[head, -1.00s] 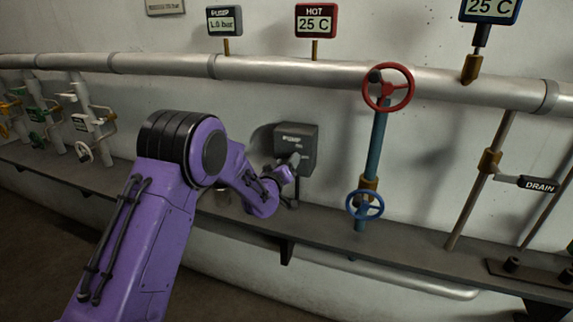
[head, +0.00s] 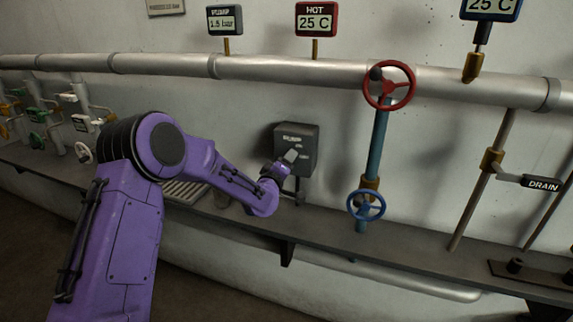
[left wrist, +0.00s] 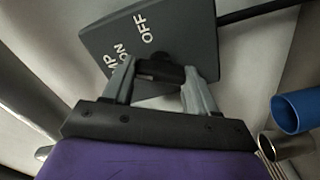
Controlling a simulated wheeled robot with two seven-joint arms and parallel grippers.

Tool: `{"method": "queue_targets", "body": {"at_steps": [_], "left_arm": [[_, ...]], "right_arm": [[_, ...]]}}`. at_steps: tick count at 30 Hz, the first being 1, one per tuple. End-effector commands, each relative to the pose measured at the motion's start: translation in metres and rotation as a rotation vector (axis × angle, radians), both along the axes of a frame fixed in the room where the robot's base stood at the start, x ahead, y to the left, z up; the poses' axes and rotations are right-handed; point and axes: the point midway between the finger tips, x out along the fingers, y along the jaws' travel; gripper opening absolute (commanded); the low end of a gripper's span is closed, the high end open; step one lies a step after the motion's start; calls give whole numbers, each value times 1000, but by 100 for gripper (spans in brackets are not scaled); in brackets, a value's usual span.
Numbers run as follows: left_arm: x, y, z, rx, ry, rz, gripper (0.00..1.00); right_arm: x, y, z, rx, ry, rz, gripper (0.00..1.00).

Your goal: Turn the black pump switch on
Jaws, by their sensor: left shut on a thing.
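The grey pump switch box (head: 308,142) is fixed to the wall above the shelf. The left wrist view shows its face (left wrist: 185,35) with PUMP, ON and OFF lettering. My left gripper (left wrist: 160,82) is at the box, its two fingers on either side of the black switch handle (left wrist: 161,70) and shut on it. The fingers cover the ends of the handle, and I cannot tell for sure which label it points to. In the head view my left gripper (head: 291,156) is small and in front of the box. My right gripper is not in view.
A pump display (head: 225,19) above the pipe appears to read 1.5 bar. A red handwheel (head: 389,86) and a blue handwheel (head: 366,205) are right of the box. A blue cylinder (left wrist: 298,111) and a metal cup (left wrist: 287,144) are right of my gripper in the wrist view.

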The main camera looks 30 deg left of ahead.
Motion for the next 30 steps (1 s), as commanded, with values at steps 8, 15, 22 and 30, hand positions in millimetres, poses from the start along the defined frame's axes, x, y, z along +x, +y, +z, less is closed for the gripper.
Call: {"method": "queue_targets", "body": {"at_steps": [8,15,22,30], "left_arm": [[0,2,3,-5,-8,5,27],[0,1,2,-4,-5,3,83],[-4,-1,0,-3,-3,1,83],[-62,-14,-2,-5,-5,1,83]], "right_arm": [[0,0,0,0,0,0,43],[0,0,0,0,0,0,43],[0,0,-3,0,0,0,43],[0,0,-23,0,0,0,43]]}}
